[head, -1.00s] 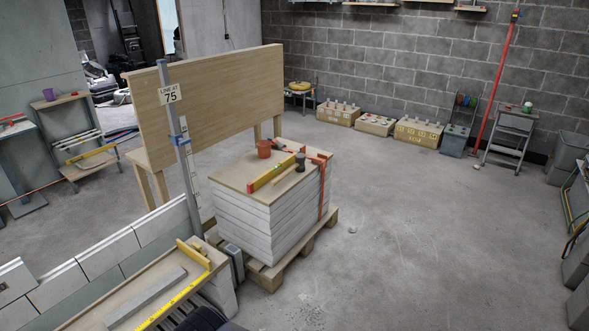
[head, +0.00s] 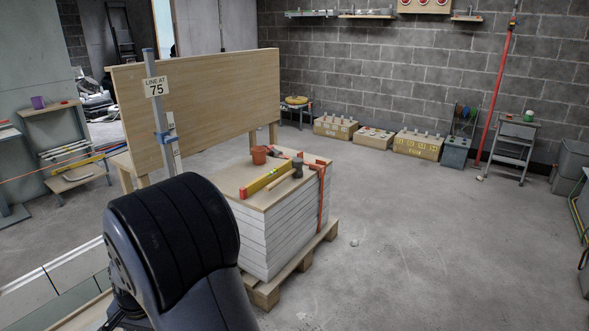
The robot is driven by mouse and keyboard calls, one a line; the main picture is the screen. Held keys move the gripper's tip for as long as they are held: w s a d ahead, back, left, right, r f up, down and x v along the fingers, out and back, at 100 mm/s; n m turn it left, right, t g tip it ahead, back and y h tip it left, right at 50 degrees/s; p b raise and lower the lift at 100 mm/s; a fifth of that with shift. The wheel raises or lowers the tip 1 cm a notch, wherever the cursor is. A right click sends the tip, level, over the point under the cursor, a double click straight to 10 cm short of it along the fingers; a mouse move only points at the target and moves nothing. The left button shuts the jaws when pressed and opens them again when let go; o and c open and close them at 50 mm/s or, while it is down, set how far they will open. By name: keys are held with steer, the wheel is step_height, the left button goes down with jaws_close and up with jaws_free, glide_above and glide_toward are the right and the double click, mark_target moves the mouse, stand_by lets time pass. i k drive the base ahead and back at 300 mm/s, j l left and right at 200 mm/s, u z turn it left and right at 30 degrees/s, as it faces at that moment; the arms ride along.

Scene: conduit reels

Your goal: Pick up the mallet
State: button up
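The mallet, with a dark head (head: 297,169) and a pale wooden handle (head: 280,180), lies on the wooden board (head: 234,180) on top of a stack of white blocks. Its handle points to the front left, just beside a yellow spirit level (head: 265,180). My gripper is not visible in the head view. A dark, rounded link of my arm fills the lower left and hides part of the bench and wall there.
An orange-brown pot (head: 259,155) and a red-handled tool (head: 280,152) share the board. A red clamp (head: 321,192) grips its right edge. The stack stands on a pallet (head: 266,294). A post (head: 154,112) stands at left.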

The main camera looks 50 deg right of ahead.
mark_target(296, 172)
steer(key=i+l+z, duration=0.35)
steer(key=i+l, duration=0.2)
steer(key=l, duration=0.45)
steer(key=i+l+z, duration=0.35)
steer(key=i+l, duration=0.3)
steer(key=l, duration=0.2)
steer(key=i+l+z, duration=0.35)
steer(key=i+l, duration=0.3)
steer(key=i, duration=0.1)
